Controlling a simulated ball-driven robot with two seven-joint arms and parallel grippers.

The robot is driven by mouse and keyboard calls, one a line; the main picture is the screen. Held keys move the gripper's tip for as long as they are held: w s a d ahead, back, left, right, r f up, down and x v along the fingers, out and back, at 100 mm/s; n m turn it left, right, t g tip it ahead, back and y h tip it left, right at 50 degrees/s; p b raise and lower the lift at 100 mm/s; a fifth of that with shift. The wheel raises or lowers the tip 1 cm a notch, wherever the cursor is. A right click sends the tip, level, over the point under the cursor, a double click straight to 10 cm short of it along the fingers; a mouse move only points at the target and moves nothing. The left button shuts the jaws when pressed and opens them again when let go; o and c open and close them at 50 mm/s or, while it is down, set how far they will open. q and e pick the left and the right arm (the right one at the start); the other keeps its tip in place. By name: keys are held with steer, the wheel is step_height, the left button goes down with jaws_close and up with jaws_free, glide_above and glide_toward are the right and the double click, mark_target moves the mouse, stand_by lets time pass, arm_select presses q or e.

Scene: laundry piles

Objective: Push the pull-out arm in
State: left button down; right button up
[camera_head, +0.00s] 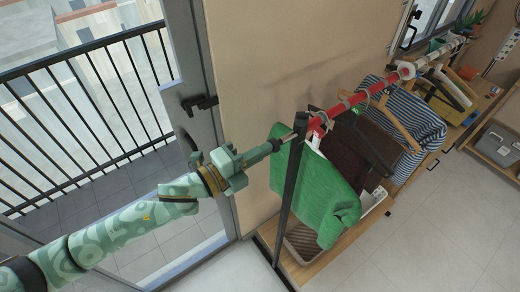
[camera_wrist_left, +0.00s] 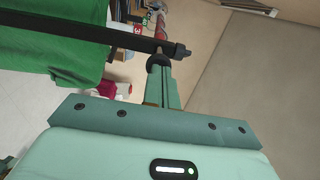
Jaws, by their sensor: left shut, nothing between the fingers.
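A clothes rack has a long rail, whose red part (camera_head: 345,104) runs away from me to the back right and holds several hangers. A black upright post (camera_head: 290,185) stands at the rail's near end; it also crosses the left wrist view as a dark bar (camera_wrist_left: 90,33). I cannot clearly tell which part is the pull-out arm. My left gripper (camera_head: 283,140) is shut and empty, pointing along the rail at its near end beside the post top. Its fingers (camera_wrist_left: 162,80) reach a round black end there; whether they touch is unclear. My right gripper is out of view.
A green garment (camera_head: 315,190) hangs just past the post, with dark and striped clothes (camera_head: 405,112) farther along. A wooden base shelf (camera_head: 325,246) with a basket lies below. A wall (camera_head: 260,60) and glass door frame stand left. Floor at right is clear.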

mark_target(273, 144)
arm_select(q)
steer(key=x, duration=0.4)
steer(key=shift+s+r, duration=0.1)
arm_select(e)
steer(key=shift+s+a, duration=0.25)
arm_select(q)
steer(key=shift+a, duration=0.15)
